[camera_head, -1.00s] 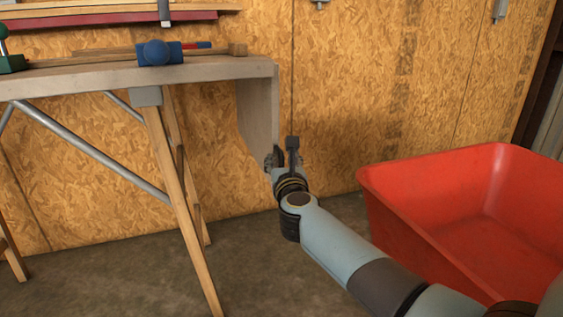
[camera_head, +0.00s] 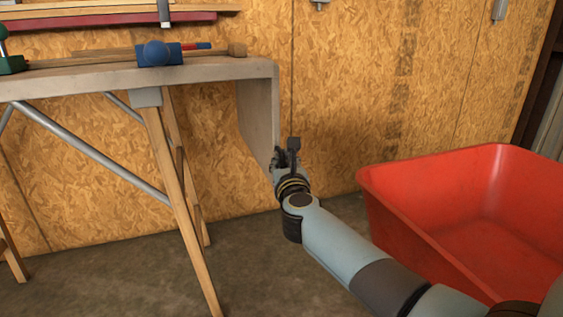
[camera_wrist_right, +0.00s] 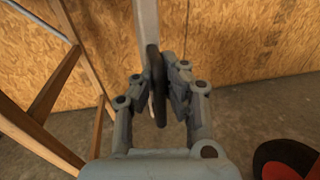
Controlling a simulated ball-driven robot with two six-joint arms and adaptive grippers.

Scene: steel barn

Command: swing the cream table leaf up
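The cream table leaf (camera_head: 258,115) hangs down from the right end of the table (camera_head: 90,80). It looks greyish and its lower end is near my right gripper (camera_head: 281,160). In the right wrist view the leaf (camera_wrist_right: 149,20) appears as a narrow pale strip coming down to the fingers. My right gripper (camera_wrist_right: 160,85) has one finger on each side of that strip, with a dark upright piece between them. Whether the fingers press on the leaf is unclear. My left gripper is out of view.
A wooden trestle leg (camera_head: 180,200) stands left of the leaf. A red tub (camera_head: 430,230) stands at the right. The floor between is clear.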

